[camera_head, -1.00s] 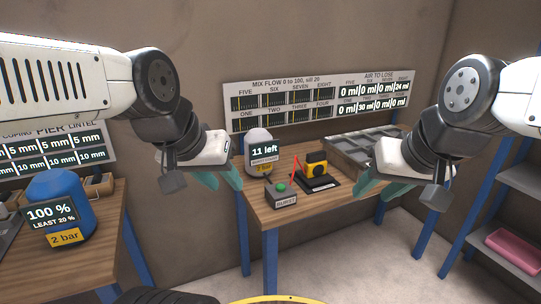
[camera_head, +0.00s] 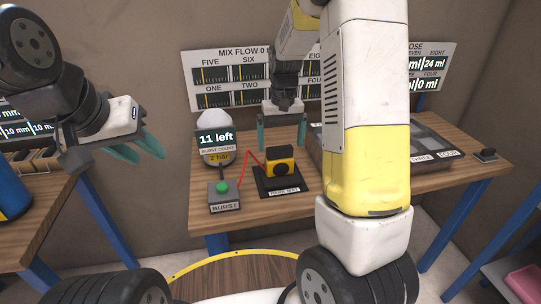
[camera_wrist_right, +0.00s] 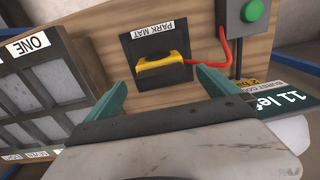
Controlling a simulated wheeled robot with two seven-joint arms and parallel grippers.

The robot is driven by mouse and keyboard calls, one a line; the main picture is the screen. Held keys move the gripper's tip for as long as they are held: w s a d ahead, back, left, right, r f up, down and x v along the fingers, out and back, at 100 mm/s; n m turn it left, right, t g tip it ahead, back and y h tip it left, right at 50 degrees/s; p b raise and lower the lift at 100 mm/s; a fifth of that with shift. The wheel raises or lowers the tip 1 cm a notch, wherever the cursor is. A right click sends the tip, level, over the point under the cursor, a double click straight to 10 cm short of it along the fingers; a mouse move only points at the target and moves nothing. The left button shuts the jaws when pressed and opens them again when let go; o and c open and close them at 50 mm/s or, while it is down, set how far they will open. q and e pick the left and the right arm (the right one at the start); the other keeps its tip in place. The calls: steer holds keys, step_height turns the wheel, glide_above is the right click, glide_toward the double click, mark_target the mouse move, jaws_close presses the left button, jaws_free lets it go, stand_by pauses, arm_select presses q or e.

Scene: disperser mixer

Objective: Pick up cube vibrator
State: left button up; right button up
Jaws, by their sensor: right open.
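The cube vibrator (camera_head: 281,162), a yellow and black block, rests on a black park mat (camera_head: 287,190) on the wooden table. It also shows in the right wrist view (camera_wrist_right: 163,66), with a red hose running from its side. My right gripper (camera_head: 281,148) is open and empty, just behind and above the vibrator, fingers pointing down. In the wrist view its two teal fingers (camera_wrist_right: 163,82) lie either side of the vibrator's near edge, apart from it. My left gripper (camera_head: 140,155) is off to the left, away from the table; its fingers overlap in this view.
A grey box with a green button (camera_head: 222,190) stands left of the mat. Behind it is a rounded canister with an "11 left" display (camera_head: 216,138). A grey compartment tray (camera_head: 436,145) lies to the right, partly hidden by my right arm.

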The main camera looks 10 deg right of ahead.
mark_target(279, 163)
steer(key=shift+w+f, duration=0.3)
steer(key=shift+f, duration=0.6)
step_height(279, 163, down, 7)
steer(key=shift+f, duration=0.2)
steer(key=shift+w+r, duration=0.1)
steer(key=c, duration=2)
steer(key=shift+o, duration=0.2)
